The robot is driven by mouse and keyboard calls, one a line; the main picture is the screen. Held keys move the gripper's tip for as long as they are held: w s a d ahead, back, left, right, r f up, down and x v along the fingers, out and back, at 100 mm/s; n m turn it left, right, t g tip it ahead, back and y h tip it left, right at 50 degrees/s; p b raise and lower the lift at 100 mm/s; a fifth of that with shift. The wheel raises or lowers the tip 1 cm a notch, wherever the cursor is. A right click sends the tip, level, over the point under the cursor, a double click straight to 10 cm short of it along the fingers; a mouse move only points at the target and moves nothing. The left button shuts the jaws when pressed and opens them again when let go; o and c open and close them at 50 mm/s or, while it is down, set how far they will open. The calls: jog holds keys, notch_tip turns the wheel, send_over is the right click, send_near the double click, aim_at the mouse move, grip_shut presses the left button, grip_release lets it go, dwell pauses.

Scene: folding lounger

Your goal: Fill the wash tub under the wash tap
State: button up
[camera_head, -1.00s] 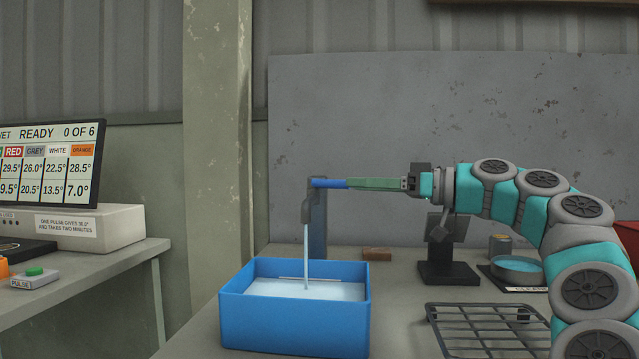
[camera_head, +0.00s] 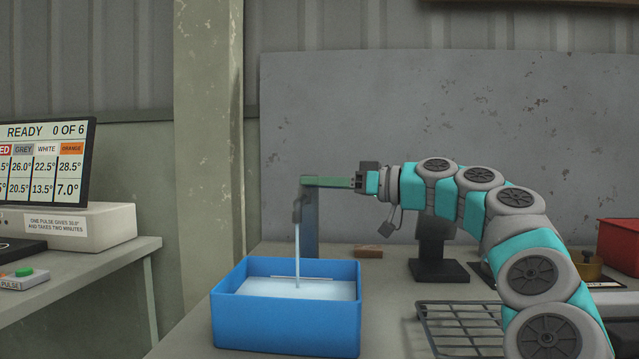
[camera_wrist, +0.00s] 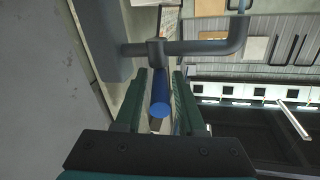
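The blue wash tub (camera_head: 285,322) stands on the bench under the grey wash tap (camera_head: 310,225). A thin stream of water (camera_head: 297,250) runs from the spout into the tub. Pale water (camera_head: 285,289) lies inside, close below a thin light line on the back wall. My gripper (camera_head: 312,182) reaches the top of the tap from the right. In the wrist view the blue tap lever (camera_wrist: 160,100) lies between my two green fingers, with narrow gaps beside it. The fingers look open around the lever. In the head view they hide the lever.
A wire rack (camera_head: 455,325) lies on the bench right of the tub. A small brown block (camera_head: 368,251) and a black stand (camera_head: 438,268) are behind it. A red bin (camera_head: 620,245) is at far right. A side table with a screen (camera_head: 45,160) and pulse button (camera_head: 24,272) stands left.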

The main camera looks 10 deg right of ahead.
grip_shut()
dwell(1.1)
